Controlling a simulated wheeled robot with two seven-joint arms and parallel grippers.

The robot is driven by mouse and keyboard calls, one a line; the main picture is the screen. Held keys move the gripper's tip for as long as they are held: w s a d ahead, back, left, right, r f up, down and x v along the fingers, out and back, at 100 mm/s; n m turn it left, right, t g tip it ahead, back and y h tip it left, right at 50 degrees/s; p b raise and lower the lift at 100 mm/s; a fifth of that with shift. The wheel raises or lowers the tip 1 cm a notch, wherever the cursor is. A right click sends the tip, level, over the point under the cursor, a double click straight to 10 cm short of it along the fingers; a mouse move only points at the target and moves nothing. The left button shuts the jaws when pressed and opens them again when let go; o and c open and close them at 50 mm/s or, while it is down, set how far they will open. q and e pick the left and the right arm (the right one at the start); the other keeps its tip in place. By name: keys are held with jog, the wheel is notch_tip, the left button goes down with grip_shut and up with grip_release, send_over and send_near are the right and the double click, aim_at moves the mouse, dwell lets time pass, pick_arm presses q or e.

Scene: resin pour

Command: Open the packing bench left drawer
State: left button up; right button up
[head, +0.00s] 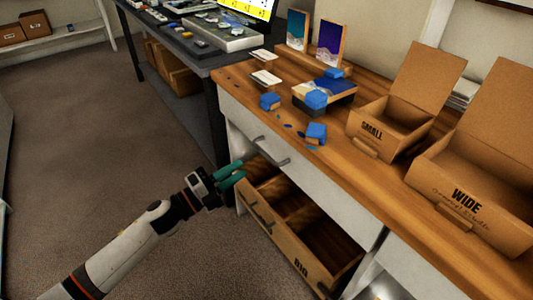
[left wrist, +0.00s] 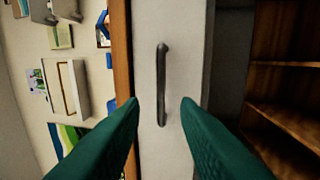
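The packing bench (head: 375,185) has a wooden top and a white upper drawer front on its left part. That left drawer front (head: 315,172) looks flush with the bench, so it appears shut. Its dark bar handle (left wrist: 161,85) shows in the left wrist view, ahead of and between my fingertips. My left gripper (head: 243,169) has green fingers and is open and empty, a little short of the handle. In the left wrist view the left gripper (left wrist: 160,100) has its fingers spread on either side of the handle's line. My right gripper is not in view.
Below, a wooden drawer marked BIG (head: 283,247) stands open near my left gripper. Cardboard boxes marked SMALL (head: 373,128) and WIDE (head: 470,200) stand on the bench, with blue blocks (head: 316,99) and pictures. A dark desk (head: 190,50) stands behind. Floor at left is clear.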

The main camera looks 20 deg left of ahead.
aim_at(264, 152)
pick_arm(q)
jog(key=x, duration=0.9)
jog(key=shift+w+d+f, duration=0.1)
jog(key=shift+w, duration=0.05)
jog(key=shift+c, duration=0.4)
grip_shut()
